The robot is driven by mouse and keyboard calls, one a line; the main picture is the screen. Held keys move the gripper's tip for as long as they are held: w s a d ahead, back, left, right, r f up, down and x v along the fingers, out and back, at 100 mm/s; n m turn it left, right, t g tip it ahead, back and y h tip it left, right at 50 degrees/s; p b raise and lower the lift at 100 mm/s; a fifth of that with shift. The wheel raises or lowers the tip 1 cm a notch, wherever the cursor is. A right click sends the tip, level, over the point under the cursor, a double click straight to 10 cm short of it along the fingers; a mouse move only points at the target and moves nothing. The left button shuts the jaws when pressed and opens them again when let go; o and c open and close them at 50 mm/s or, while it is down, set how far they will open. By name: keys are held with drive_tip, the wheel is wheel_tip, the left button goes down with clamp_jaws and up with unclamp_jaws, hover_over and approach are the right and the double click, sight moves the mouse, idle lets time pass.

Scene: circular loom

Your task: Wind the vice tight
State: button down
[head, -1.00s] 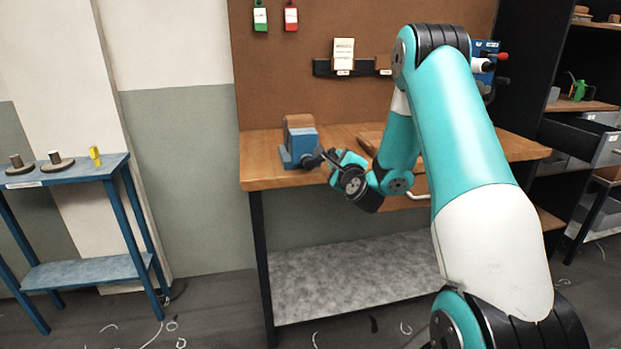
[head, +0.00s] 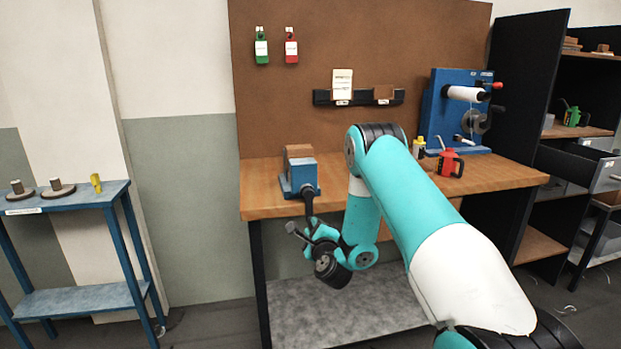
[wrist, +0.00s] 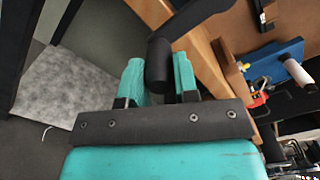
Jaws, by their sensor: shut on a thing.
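The blue vice (head: 301,178) stands on the left front of the workbench, with a brown block (head: 299,152) at its top. Its dark crank handle (head: 308,202) hangs down from the front of the vice, below the bench top. My gripper (head: 312,232) is at the lower end of this handle, in front of the bench edge. In the wrist view the handle's dark grip (wrist: 158,62) stands between the two teal fingers of my gripper (wrist: 160,82), which is shut on it. In the head view my gripper hides the handle's end.
The wooden workbench (head: 400,190) holds a blue winding machine (head: 455,110) and a red can (head: 450,163) at the right. A blue side table (head: 75,200) stands at the left. Under the bench is a grey shelf (head: 310,297).

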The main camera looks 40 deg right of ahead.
drive_tip(key=c, duration=0.8)
unclamp_jaws()
drive_tip(key=shift+a, duration=0.1)
drive_tip(key=shift+o, duration=0.2)
drive_tip(key=shift+f+b, duration=0.1)
drive_tip(key=shift+b, duration=0.4)
drive_tip(key=shift+s+a+f+b, duration=0.1)
drive_tip(key=shift+s+f+b, duration=0.1)
drive_tip(key=shift+b, duration=0.45)
drive_tip(key=b+v, duration=0.7)
drive_tip(key=b, duration=0.2)
drive_tip(key=shift+s+r+b, duration=0.2)
drive_tip(key=shift+r+b, duration=0.15)
drive_tip(key=shift+b, duration=0.05)
drive_tip(key=shift+a, duration=0.1)
